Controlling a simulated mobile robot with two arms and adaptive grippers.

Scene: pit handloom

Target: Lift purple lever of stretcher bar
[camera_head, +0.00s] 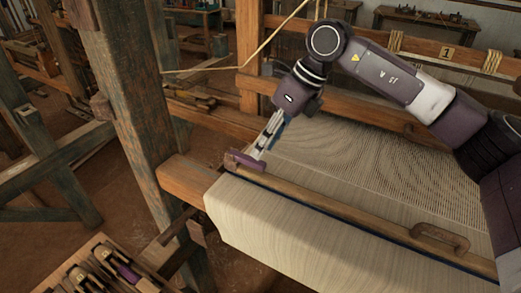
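The stretcher bar (345,212) is a long wooden bar lying across the pale cloth near the loom's front. The purple lever (243,161) is a small dark purple piece at the bar's left end. My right gripper (262,146) reaches down from the upper right with its fingers at the lever's right side. The fingertips look close to or touching the lever. I cannot tell whether they are closed on it. My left gripper is not in view.
The cloth roll (270,225) fills the front, with warp threads (370,165) behind it. A thick wooden post (128,95) stands left of the lever. A curved wooden handle (440,239) sits towards the bar's right end. A wooden tray (155,284) with tools is at lower left.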

